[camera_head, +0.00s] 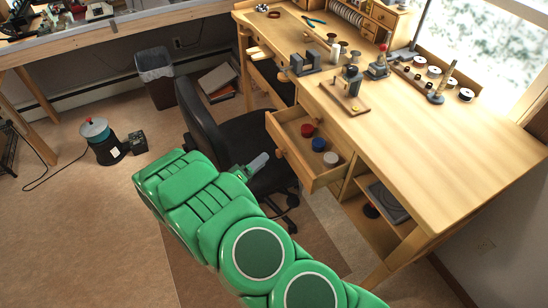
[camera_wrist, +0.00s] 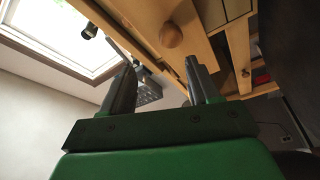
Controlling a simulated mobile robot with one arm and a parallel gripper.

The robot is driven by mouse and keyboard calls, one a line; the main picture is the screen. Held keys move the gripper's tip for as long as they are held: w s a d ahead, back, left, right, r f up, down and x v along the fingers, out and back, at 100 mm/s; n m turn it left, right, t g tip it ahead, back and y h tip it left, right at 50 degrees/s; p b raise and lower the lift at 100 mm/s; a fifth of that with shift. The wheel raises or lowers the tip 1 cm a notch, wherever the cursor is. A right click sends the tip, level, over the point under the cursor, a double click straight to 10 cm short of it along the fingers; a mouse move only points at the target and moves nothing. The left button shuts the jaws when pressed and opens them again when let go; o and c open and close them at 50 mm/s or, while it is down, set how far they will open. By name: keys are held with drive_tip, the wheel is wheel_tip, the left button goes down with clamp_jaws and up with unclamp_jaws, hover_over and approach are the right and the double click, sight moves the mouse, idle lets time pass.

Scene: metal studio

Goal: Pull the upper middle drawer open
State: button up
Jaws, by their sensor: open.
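A wooden drawer (camera_head: 330,176) stands pulled out from the front of the workbench (camera_head: 440,150). It holds a red, a blue and a whitish round jar. A round knob (camera_head: 281,153) sits on its front. My gripper (camera_head: 264,158) is just left of that knob, with a small gap, partly over the black chair. In the wrist view my gripper (camera_wrist: 158,72) is open and its two dark fingers are apart with nothing between them. A round wooden knob (camera_wrist: 171,36) shows beyond and above the fingertips, on a wooden front.
The black office chair (camera_head: 205,115) stands close beside my arm and the drawer. Tools and spools lie on the bench top, including a wooden board with a small device (camera_head: 345,97). A bin (camera_head: 156,75) stands at the back. The floor at left is mostly clear.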

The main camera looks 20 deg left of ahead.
sight(277, 155)
drive_tip(key=shift+w+d+f+n+g+y, duration=0.1)
drive_tip(key=shift+w+d+f+n+y, duration=0.2)
drive_tip(key=shift+w+d+n, duration=0.45)
drive_tip(key=shift+w+d+f+n+g+y, duration=0.15)
drive_tip(key=shift+w+d+n+y, duration=0.25)
drive_tip(key=shift+w+n, duration=0.6)
drive_tip(key=shift+w+d+f+n+g+y, duration=0.1)
drive_tip(key=shift+w+d+f+n+y, duration=0.2)
drive_tip(key=shift+w+d+n, duration=0.55)
drive_tip(key=shift+s+a, duration=0.15)
drive_tip(key=shift+a, duration=0.1)
clamp_jaws()
